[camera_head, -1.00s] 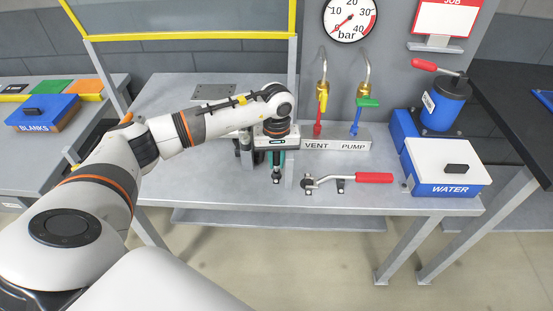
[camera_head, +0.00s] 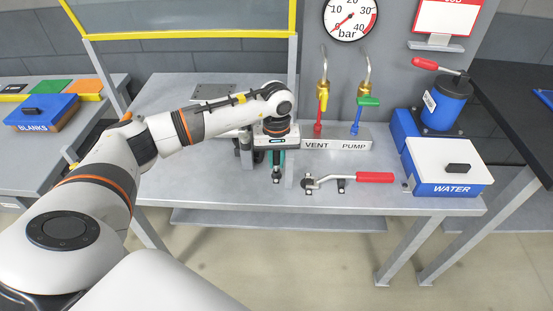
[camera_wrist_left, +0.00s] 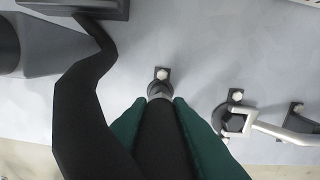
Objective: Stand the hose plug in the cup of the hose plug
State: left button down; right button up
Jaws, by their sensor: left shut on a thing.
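My left gripper (camera_head: 277,160) is shut on the black hose plug (camera_wrist_left: 158,130), with its green fingers on either side of it. In the left wrist view the gripper (camera_wrist_left: 161,105) points down at the bench, and a black hose (camera_wrist_left: 85,110) bends away to the left. The small dark cup (camera_wrist_left: 160,90), with a bolted tab (camera_wrist_left: 161,73), shows just beyond the fingertips, in line with the plug. The plug hides most of the cup, so I cannot tell whether its tip is inside. My right gripper is not in view.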

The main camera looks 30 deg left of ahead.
pick_arm(q)
jog(key=shift+f+b, duration=0.4)
jog(key=shift+f, duration=0.1)
dwell(0.3)
jog(key=shift+r, duration=0.4)
jog(key=shift+b, duration=0.55)
dwell(1.5)
jog(key=shift+s+f+b, duration=0.1)
jog(key=shift+f+b, duration=0.2)
jog(key=shift+f, duration=0.15)
jog(key=shift+r, duration=0.35)
dwell(0.5)
jog(key=c, duration=1.3)
grip_release()
jog(key=shift+o, duration=0.2)
jog(key=shift+r, duration=0.15)
notch_tip(320, 180, up, 12)
jog(key=shift+f+b, duration=0.1)
jog(key=shift+b, duration=0.3)
